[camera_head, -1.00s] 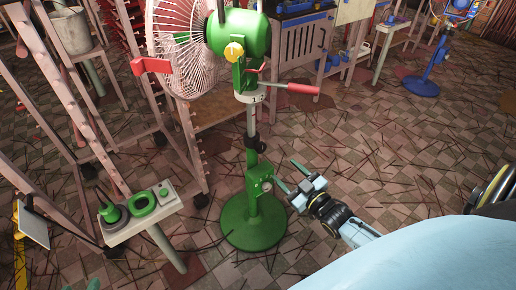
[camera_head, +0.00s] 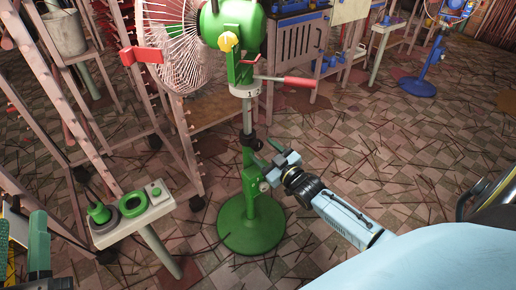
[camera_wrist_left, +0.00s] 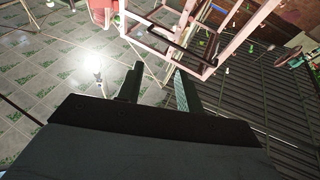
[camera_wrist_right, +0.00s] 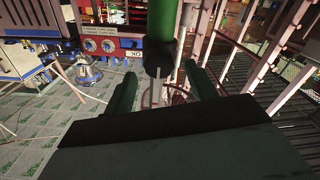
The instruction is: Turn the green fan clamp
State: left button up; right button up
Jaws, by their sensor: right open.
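The green fan (camera_head: 232,28) stands on a round green base (camera_head: 251,228) with a grey pole rising from a green tube. The black clamp (camera_head: 255,144) sits on the pole at the top of that tube. My right gripper (camera_head: 267,163) is open beside the tube, just below and right of the clamp. In the right wrist view, which looks upside down, the clamp (camera_wrist_right: 157,60) shows between and beyond its fingers; I cannot tell whether they touch. My left gripper (camera_wrist_left: 158,85) is open and empty, and partly shows at the lower left of the head view.
A small stand (camera_head: 150,214) with green parts stands left of the base. A wooden rack (camera_head: 188,150) is close behind the fan. A red-handled crank (camera_head: 298,82) juts right from the pole above the clamp.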

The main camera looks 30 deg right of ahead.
aim_at(259, 146)
pick_arm(q)
jog(key=shift+s+a+r+t+h+b, duration=0.15)
jog(key=shift+s+r+t+b, duration=0.25)
jog(key=shift+r+t, duration=0.25)
jog(key=shift+s+d+r+t+h+b, duration=0.15)
jog(key=shift+s+r+t+b, duration=0.2)
jog(key=shift+r+t, duration=0.3)
pick_arm(e)
jog(key=shift+w+a, duration=0.1)
jog(key=shift+w, duration=1.65)
pick_arm(q)
jog(key=shift+a, duration=0.1)
pick_arm(e)
jog(key=c, duration=1)
